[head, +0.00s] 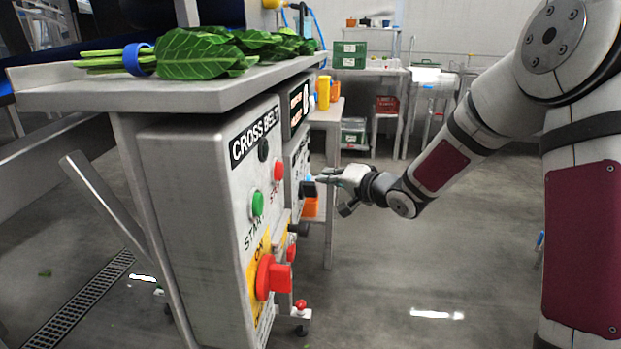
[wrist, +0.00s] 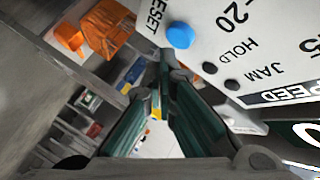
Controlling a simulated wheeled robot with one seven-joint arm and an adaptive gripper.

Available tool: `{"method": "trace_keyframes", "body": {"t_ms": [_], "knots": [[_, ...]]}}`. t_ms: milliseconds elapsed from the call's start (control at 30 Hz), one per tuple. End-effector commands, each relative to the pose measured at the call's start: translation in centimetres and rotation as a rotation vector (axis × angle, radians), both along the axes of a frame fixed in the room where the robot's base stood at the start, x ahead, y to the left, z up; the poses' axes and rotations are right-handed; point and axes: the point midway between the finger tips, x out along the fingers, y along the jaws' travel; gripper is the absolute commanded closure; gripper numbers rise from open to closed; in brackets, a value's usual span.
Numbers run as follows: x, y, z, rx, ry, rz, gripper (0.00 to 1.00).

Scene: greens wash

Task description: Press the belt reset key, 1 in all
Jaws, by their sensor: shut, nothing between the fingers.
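The belt reset key is a round blue button (wrist: 180,35) beside the word RESET on a pale control panel (wrist: 255,45) in the wrist view. A small patch of blue (head: 309,178) shows at the panel in the head view, just ahead of the fingertips. My gripper (wrist: 163,62) is shut and empty, its dark green fingers together. The fingertips lie just below and left of the blue button in the wrist view. In the head view my gripper (head: 322,178) reaches leftward to the panel's face; I cannot tell whether it touches.
Two small black knobs (wrist: 209,68) sit by HOLD and JAM. The nearer CROSS BELT box (head: 195,190) carries a green button (head: 257,204), a red button (head: 278,170) and a red switch (head: 270,277). Orange bins (wrist: 110,20) stand beyond the panel. Leafy greens (head: 200,55) lie on top.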

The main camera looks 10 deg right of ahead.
Motion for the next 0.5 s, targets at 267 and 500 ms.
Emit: {"method": "trace_keyframes", "body": {"t_ms": [267, 500], "knots": [[-0.1, -0.4, 0.0, 0.0, 0.001, -0.002, 1.0], [-0.7, -2.2, 0.2, 0.001, 0.001, -0.003, 1.0]]}}
